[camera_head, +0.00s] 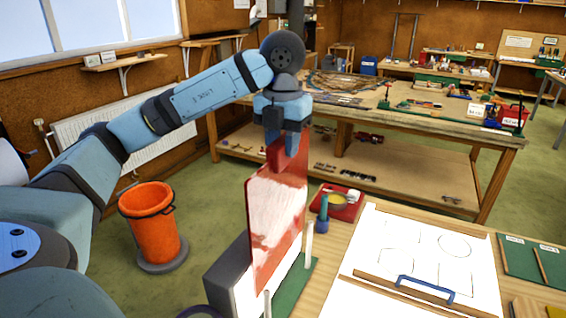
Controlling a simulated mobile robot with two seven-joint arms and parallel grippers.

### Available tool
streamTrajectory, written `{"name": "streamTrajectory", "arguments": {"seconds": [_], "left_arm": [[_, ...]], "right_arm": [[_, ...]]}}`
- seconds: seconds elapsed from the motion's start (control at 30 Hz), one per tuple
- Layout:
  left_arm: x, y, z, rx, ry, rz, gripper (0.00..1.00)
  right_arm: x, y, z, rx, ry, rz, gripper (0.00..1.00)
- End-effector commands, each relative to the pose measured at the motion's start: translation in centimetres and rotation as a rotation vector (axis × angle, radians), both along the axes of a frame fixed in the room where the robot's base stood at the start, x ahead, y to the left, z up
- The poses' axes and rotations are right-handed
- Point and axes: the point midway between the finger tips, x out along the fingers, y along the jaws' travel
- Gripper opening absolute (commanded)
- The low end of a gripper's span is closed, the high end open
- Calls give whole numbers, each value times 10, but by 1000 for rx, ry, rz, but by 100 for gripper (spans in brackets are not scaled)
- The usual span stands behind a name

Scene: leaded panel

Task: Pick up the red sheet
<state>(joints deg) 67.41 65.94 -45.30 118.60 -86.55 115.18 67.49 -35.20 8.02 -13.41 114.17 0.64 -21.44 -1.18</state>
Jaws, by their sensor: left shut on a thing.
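The red sheet (277,215) is a tall, thin, upright pane, red at its edges with a streaky whitish face. My left gripper (286,150) is above it, pointing down, shut on its top edge. The sheet's lower part is beside a dark box with a white face (243,275) and a green base (293,288) with pale upright pegs. I cannot tell whether the sheet's bottom edge touches the base. My right gripper is not in view.
A near bench (335,240) holds a white drawing sheet (420,250) with a blue-handled wooden bar (415,288), a red tray (337,203) and a small blue bottle (322,215). An orange bin (150,222) stands on the floor at left. A large workbench (430,125) stands behind.

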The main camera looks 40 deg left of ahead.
Motion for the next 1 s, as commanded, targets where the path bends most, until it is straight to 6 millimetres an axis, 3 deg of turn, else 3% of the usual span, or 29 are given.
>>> {"name": "streamTrajectory", "arguments": {"seconds": [0.03, 0.5, 0.7, 1.0], "left_arm": [[1, 1, 17, 1, -9, 1, 1], [0, 1, 100, -1, -8, 1, 1], [0, 0, 122, 0, -5, 1, 1], [0, 0, 136, -1, -3, 1, 1]], "right_arm": [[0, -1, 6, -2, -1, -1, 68], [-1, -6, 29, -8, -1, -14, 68], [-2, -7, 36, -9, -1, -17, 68], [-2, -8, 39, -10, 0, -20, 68]]}}
